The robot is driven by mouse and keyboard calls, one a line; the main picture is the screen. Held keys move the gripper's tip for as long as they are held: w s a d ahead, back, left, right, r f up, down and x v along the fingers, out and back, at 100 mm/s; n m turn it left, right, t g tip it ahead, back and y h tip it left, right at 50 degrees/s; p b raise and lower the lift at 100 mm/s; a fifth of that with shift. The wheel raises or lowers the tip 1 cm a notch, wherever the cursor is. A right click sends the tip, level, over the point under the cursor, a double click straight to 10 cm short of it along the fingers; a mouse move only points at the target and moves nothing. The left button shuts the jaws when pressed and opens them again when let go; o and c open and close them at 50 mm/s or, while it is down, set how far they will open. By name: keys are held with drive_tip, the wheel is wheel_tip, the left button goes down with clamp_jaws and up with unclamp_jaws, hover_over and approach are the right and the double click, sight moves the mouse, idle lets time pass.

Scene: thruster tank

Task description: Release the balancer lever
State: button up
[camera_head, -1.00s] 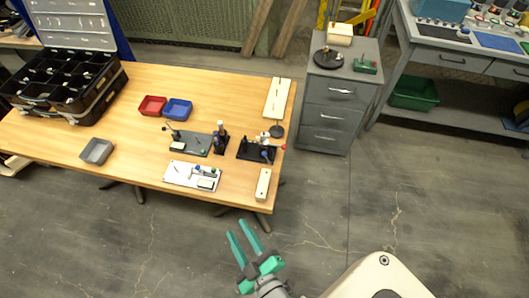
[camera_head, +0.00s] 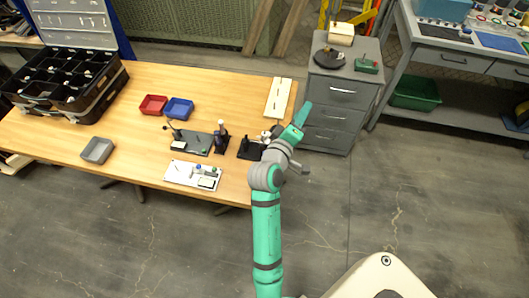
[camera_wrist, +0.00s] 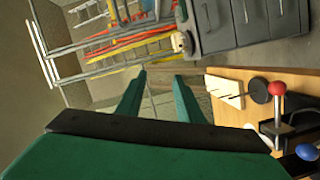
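The balancer lever is not marked. A lever with a red ball knob (camera_wrist: 278,88) stands on the black fixture at the table's right edge, with a blue knob (camera_wrist: 306,152) below it in the wrist view. In the head view my arm partly covers this black fixture (camera_head: 247,149), and the red knob is hidden. My gripper (camera_head: 304,113) is raised beside the table's right edge, near the drawer cabinet. In the wrist view its two green fingers (camera_wrist: 160,85) are apart with nothing between them. The red knob is to their right, not touched.
The wooden table (camera_head: 130,120) also carries a dark fixture (camera_head: 197,143), a white board (camera_head: 188,174), red (camera_head: 153,104) and blue (camera_head: 179,108) trays, and a cream board (camera_head: 278,98). The grey cabinet (camera_head: 335,95) stands close behind my gripper. Floor at front is clear.

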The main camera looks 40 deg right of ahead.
drive_tip(key=s+d+r+m+g+y, duration=0.1)
drive_tip(key=s+d+m+g, duration=0.2)
drive_tip(key=d+m+g, duration=0.15)
drive_tip(key=w+a+f+g+y, duration=0.1)
drive_tip(key=w+a+y, duration=0.1)
drive_tip(key=a+y, duration=0.2)
drive_tip(key=w+a+f+g+y, duration=0.1)
drive_tip(key=w+a+f+y, duration=0.1)
drive_tip(key=a+y, duration=0.3)
drive_tip(key=w+a+f+g+y, duration=0.1)
drive_tip(key=w+a+f+y, duration=0.1)
drive_tip(key=a+y, duration=0.2)
drive_tip(key=shift+a, duration=1.9)
drive_tip(key=shift+a+f+n+y, duration=0.1)
drive_tip(key=shift+f+n+y, duration=0.1)
drive_tip(key=shift+n+y, duration=0.1)
drive_tip(key=f, duration=1)
drive_tip(key=shift+d+f, duration=0.1)
drive_tip(key=shift+d, duration=0.25)
